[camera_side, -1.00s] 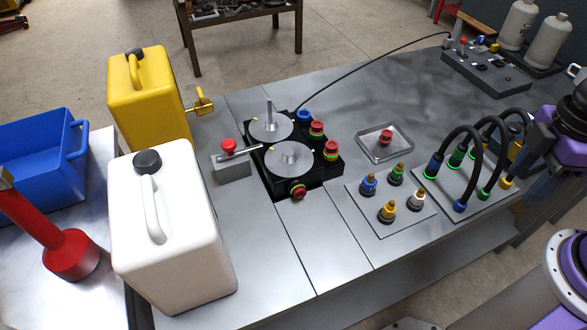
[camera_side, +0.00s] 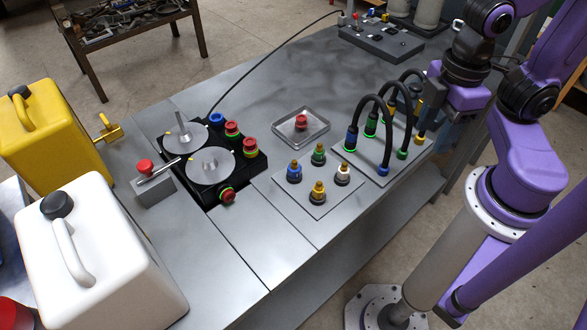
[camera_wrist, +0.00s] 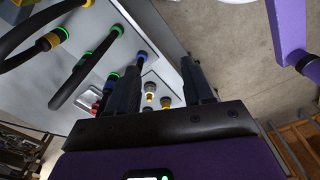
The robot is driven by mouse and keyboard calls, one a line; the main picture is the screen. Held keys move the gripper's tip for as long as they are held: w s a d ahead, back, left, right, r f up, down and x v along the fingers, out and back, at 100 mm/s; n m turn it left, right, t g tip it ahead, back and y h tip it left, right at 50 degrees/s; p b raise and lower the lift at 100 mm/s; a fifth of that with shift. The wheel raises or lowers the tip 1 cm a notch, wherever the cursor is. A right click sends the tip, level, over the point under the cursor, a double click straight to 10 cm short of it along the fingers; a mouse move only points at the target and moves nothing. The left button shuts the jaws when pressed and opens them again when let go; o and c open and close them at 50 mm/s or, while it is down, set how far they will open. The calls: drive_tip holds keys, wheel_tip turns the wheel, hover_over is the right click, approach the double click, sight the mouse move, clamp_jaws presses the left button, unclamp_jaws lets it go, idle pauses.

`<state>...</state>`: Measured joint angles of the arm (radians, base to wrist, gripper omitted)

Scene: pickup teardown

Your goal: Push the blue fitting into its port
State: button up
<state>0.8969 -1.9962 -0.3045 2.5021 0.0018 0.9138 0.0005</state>
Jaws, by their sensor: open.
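A blue fitting (camera_side: 383,169) sits at the front end of a black hose on the grey hose plate (camera_side: 374,172). The hose arches back to a blue connector (camera_side: 351,140) with a lit green ring. Both show in the wrist view, the front fitting (camera_wrist: 140,57) near the left finger and the ringed connector (camera_wrist: 109,81) further left. A separate blue fitting (camera_side: 294,172) with a brass tip stands on the small plate (camera_side: 318,203). My gripper (camera_wrist: 160,68) is open and seems empty. In the side view it is near the hose plate's right end, its fingers partly hidden.
Green and yellow hoses (camera_side: 402,152) arch beside the blue one. Green, yellow and white brass-tipped fittings (camera_side: 318,190) stand on the small plate. A tray (camera_side: 284,138) holds a red-topped part. The black two-disc unit (camera_side: 235,182) and jugs (camera_side: 95,260) are further left.

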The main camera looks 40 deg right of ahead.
drive_tip(key=shift+o, duration=0.6)
wheel_tip(320, 180, up, 5)
drive_tip(key=m, duration=2.4)
hover_over(295, 162)
drive_tip(key=shift+m, duration=0.3)
drive_tip(key=f, duration=1.7)
drive_tip(key=shift+w+d, duration=0.15)
drive_tip(key=shift+d, duration=0.05)
clamp_jaws()
